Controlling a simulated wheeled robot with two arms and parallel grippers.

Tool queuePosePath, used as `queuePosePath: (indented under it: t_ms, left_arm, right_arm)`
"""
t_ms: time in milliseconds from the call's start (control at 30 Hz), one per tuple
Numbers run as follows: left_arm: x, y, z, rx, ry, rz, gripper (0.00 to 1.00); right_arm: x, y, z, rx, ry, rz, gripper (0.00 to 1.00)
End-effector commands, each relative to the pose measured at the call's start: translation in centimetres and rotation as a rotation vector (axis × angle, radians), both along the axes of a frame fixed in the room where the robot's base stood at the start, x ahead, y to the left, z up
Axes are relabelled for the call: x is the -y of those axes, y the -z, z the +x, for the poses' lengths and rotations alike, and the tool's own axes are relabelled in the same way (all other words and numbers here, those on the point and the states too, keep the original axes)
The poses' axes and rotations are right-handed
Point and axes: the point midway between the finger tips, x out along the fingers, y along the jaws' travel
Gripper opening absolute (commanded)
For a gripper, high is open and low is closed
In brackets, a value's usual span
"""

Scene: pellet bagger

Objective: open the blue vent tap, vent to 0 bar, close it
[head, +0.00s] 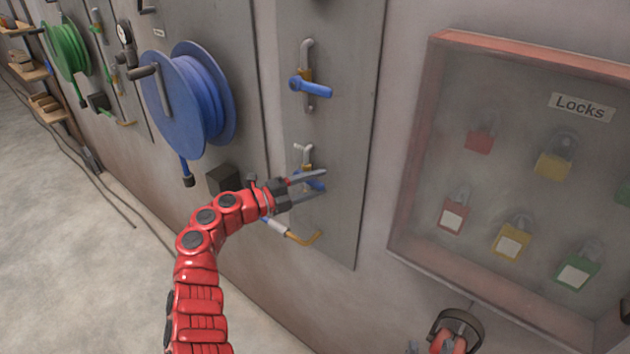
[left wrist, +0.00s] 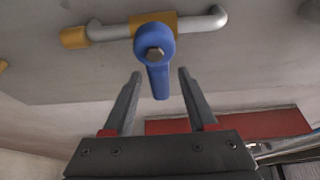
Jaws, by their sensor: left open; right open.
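The lower blue tap handle (head: 314,184) sits on a brass valve body on a short grey pipe, on the grey wall panel. My left gripper (head: 325,183) is open at this tap and partly hides it in the head view. In the left wrist view the blue handle (left wrist: 158,80) lies between the two open fingers (left wrist: 160,75), with a gap on each side. There the handle points across its pipe (left wrist: 203,22). A second blue-handled tap (head: 311,87) is higher on the same panel, its handle across its pipe.
A blue hose reel (head: 185,95) and a green reel (head: 67,48) are to the left. A red-framed lock cabinet (head: 412,145) is close on the right. A round gauge (head: 124,32) is far left, too small to read. A hose with a brass end (head: 303,239) hangs below.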

Motion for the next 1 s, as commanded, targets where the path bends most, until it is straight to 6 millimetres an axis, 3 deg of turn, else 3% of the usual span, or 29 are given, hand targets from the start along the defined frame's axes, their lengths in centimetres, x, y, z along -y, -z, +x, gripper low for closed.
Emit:
queuePosePath:
  t_ms: [200, 533, 1000]
  left_arm:
    - [0.01, 0.02, 0.03, 0.000, 0.000, 0.000, 0.57]
    - [-0.02, 0.01, 0.03, 0.000, -0.001, -0.001, 0.00]
    - [-0.02, 0.00, 0.02, 0.000, -0.001, -0.001, 0.00]
  right_arm:
    - [0.00, 0.02, 0.01, 0.000, 0.000, 0.000, 0.50]
    - [0.00, 0.02, 0.00, 0.000, 0.000, 0.000, 0.50]
    - [0.00, 0.01, 0.00, 0.000, 0.000, 0.000, 0.50]
